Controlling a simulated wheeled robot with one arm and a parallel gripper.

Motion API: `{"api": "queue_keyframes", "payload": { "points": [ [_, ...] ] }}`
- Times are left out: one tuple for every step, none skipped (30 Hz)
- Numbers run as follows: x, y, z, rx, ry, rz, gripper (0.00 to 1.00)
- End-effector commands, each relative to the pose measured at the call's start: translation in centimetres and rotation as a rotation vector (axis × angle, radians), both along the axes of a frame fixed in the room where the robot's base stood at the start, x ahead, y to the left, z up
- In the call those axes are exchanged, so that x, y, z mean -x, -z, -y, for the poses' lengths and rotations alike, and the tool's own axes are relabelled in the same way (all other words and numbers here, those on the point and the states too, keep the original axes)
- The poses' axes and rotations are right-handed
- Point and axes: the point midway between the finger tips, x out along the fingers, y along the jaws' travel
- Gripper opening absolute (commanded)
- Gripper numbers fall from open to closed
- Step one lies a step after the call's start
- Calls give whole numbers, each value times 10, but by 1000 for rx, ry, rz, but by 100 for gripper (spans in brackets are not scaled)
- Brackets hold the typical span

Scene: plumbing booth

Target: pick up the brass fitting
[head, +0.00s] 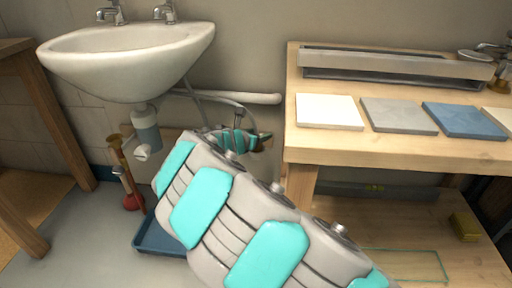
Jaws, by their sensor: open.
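My arm reaches up from the bottom of the head view, and my gripper (262,143) is at its far end, between the sink and the workbench. The gripper is small and partly hidden by my own wrist, and it is open. I cannot pick out the brass fitting with certainty. A brass-coloured part (502,76) shows at the right edge, on top of the bench beside a chrome tap, far from my gripper. I cannot tell whether it is the fitting.
A white sink (125,65) hangs on the wall at left, with a pipe (240,97) running right. The wooden workbench (390,152) carries flat tiles (398,116) and a grey metal tray (395,65). A blue tray (150,238) and a plunger (133,202) are on the floor.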

Motion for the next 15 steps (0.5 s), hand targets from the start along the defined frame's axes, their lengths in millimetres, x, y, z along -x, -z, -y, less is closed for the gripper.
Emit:
{"api": "queue_keyframes", "payload": {
  "points": [
    [-6,5,3,-1,1,-2,60],
    [-8,6,4,-1,1,-2,60],
    [-11,6,4,-1,-1,-1,60],
    [-12,7,4,-1,-2,-1,60],
    [-13,7,5,-1,-2,-1,60],
    [-14,7,5,-1,-2,-1,60],
    [-14,7,5,-1,-2,-1,60],
    [-15,6,5,-1,-3,0,60],
    [-14,6,5,-1,-3,0,60],
    [-14,6,5,-1,-3,0,60],
    [-14,6,5,-1,-3,0,60],
    [-14,6,5,-2,-2,0,60],
    [-14,6,5,-2,-2,0,57],
    [-14,6,5,-2,-2,0,54],
    [-14,6,5,-2,-2,0,49]
  ]
}}
